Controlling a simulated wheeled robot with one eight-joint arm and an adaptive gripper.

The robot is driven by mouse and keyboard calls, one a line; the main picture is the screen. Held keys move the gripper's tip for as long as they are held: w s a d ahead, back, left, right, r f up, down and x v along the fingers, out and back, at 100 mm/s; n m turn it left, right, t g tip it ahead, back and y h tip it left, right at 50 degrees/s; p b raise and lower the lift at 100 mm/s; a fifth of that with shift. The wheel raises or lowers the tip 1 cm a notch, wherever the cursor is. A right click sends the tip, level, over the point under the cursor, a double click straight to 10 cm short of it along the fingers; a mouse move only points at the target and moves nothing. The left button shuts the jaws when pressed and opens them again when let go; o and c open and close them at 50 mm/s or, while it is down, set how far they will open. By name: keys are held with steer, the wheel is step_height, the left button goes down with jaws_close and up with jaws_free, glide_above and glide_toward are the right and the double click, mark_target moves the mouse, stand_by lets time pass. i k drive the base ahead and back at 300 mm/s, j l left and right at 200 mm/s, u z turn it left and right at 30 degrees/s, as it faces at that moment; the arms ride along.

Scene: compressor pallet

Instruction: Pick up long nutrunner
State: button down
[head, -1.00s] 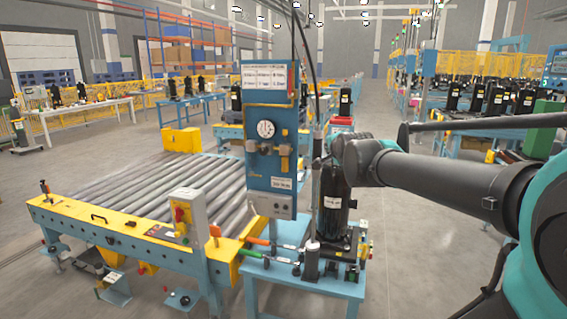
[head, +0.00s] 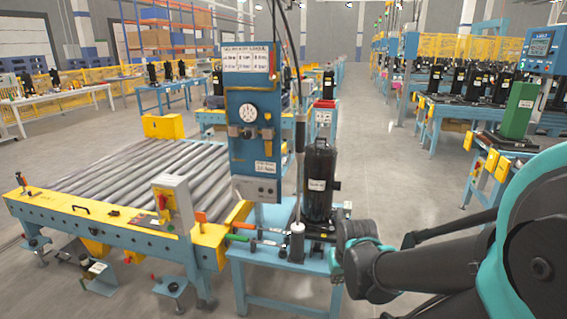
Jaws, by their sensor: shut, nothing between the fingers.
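A long slim upright tool, which looks like the long nutrunner (head: 299,165), hangs in front of the blue control panel's right edge. A hose runs up from its top. Its lower end is close to a grey cylinder on the small blue table; I cannot tell whether they touch. My gripper (head: 336,270) is at the end of my arm, low and to the right of the tool, beside the table's right edge. It is shut and empty, apart from the tool. Its fingers are mostly hidden by my wrist.
A black compressor (head: 319,185) stands on the small blue table (head: 270,256), just right of the tool. Tools with orange and green handles (head: 238,237) lie at its left. The blue control panel (head: 254,130) stands behind. A roller conveyor (head: 130,185) fills the left. The aisle floor is clear.

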mark_target(296, 227)
steer(key=z, duration=0.2)
steer(key=i+j+z, duration=0.4)
steer(key=i+j, duration=0.75)
steer(key=k+u, duration=0.15)
steer(key=k, duration=0.2)
steer(key=k+j+u, duration=0.15)
steer(key=k, duration=0.15)
steer(key=l+u, duration=0.25)
steer(key=u, duration=0.15)
steer(key=l+u, duration=0.25)
steer(key=u, duration=0.15)
steer(key=l+u, duration=0.25)
steer(key=u, duration=0.15)
steer(key=k+l, duration=0.1)
steer(key=l, duration=0.3)
steer(key=k+l, duration=0.15)
steer(key=l, duration=0.25)
steer(key=k+l, duration=0.1)
steer(key=l, duration=0.3)
steer(key=k+l, duration=0.1)
steer(key=l, duration=0.3)
steer(key=k+l, duration=0.15)
steer(key=l, duration=0.25)
steer(key=k+l, duration=0.1)
steer(key=l, duration=0.3)
steer(key=k+l, duration=0.1)
steer(key=l, duration=0.3)
